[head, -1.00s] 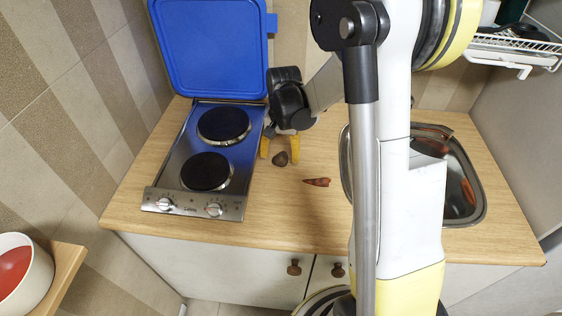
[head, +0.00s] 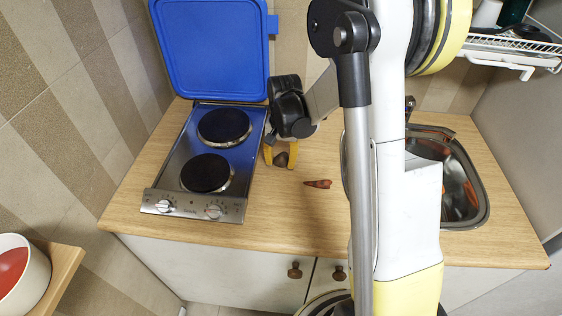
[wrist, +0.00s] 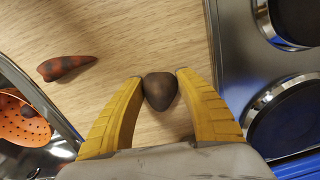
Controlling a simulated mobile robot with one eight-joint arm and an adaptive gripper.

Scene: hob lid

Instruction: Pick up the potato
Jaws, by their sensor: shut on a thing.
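The potato (wrist: 160,91) is a small, dark brown lump. In the wrist view it sits between the two yellow fingertips of my gripper (wrist: 160,86), which touch it on both sides. In the head view the potato (head: 281,159) shows between the yellow fingers of my gripper (head: 281,155), over the wooden counter to the right of the hob. My gripper is shut on the potato. I cannot tell whether the potato is clear of the counter or still resting on it.
A reddish, dark-spotted carrot-like piece (head: 318,184) lies on the counter (head: 290,215). The hob (head: 190,208) with its raised blue lid (head: 212,50) stands left. The sink (head: 478,170) is right; an orange perforated item (wrist: 22,126) lies in it. The counter's front middle is clear.

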